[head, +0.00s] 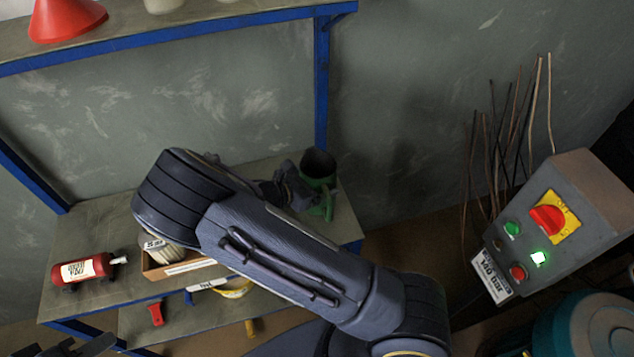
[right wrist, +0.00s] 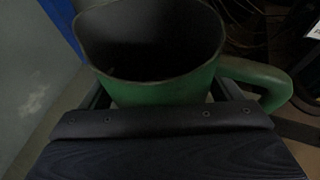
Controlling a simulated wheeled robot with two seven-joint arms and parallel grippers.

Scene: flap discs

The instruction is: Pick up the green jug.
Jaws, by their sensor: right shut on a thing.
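The green jug (head: 318,169) is upright at the right end of the middle shelf, its dark open mouth facing up. In the right wrist view the jug (right wrist: 180,92) fills the upper middle, with its handle (right wrist: 262,80) out to the right. My right gripper (head: 298,188) is shut on the jug, with a finger on either side of its body in the right wrist view. The arm hides part of the jug's surroundings, and I cannot tell whether its base touches the shelf. Part of my left gripper (head: 92,346) shows at the bottom left edge; its jaws are unclear.
The middle shelf (head: 95,225) holds a red bottle (head: 84,269) and a box (head: 180,268) with a striped item. A blue post (head: 321,85) stands just behind the jug. Thin rods (head: 515,130) and a grey control box (head: 560,215) are at right.

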